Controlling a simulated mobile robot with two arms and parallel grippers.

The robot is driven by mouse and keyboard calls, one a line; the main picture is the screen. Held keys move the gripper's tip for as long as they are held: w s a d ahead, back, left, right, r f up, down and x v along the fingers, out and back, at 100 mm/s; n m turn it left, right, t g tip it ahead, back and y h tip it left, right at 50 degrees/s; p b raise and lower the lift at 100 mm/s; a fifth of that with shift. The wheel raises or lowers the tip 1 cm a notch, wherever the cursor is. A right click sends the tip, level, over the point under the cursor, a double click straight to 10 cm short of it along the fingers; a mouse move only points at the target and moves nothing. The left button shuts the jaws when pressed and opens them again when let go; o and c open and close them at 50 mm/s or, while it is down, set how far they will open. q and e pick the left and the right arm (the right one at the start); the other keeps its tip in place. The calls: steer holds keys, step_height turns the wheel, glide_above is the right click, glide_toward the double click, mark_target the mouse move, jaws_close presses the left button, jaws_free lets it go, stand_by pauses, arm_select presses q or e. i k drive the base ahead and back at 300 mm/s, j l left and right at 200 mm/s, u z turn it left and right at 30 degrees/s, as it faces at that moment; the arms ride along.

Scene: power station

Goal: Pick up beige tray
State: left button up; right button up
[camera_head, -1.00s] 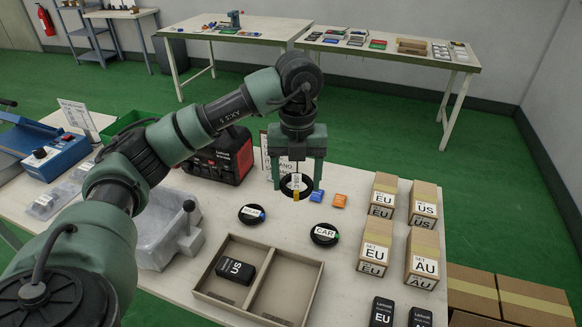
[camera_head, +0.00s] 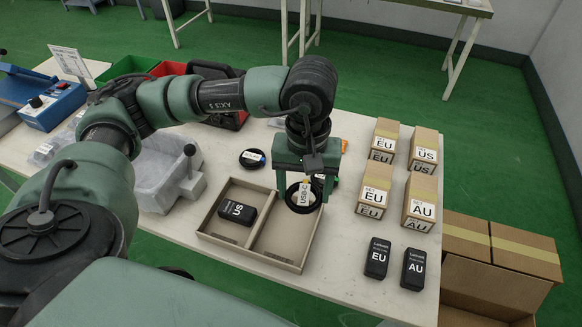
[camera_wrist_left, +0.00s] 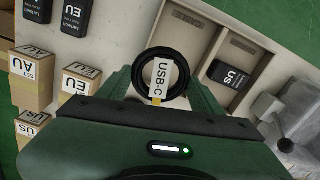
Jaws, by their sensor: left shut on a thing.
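The beige tray (camera_head: 278,243) is open and has two compartments. It lies on the table near its front edge and also shows in the wrist view (camera_wrist_left: 189,33). A black US box (camera_head: 238,212) lies in its left compartment; the right compartment's visible floor is bare. My left gripper (camera_head: 304,192) is shut on the black coiled USB-C cable (camera_head: 302,208), whose white label faces out. In the head view it hangs over the tray's back right side. I cannot tell its exact height above the tray. The wrist view shows the coil (camera_wrist_left: 162,78) between the fingers. My right gripper is not seen.
Cardboard boxes (camera_head: 373,190) labelled EU, US and AU stand to the right. Black EU (camera_head: 377,257) and AU (camera_head: 413,268) boxes are at the front right. A grey bin (camera_head: 165,175) is left of the tray. Another coiled cable (camera_head: 252,158) lies behind it.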

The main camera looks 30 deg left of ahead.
mark_target(287, 232)
steer(key=l+u, duration=0.75)
steer(key=l, duration=0.15)
steer(key=l+u, duration=0.35)
steer(key=l, duration=0.1)
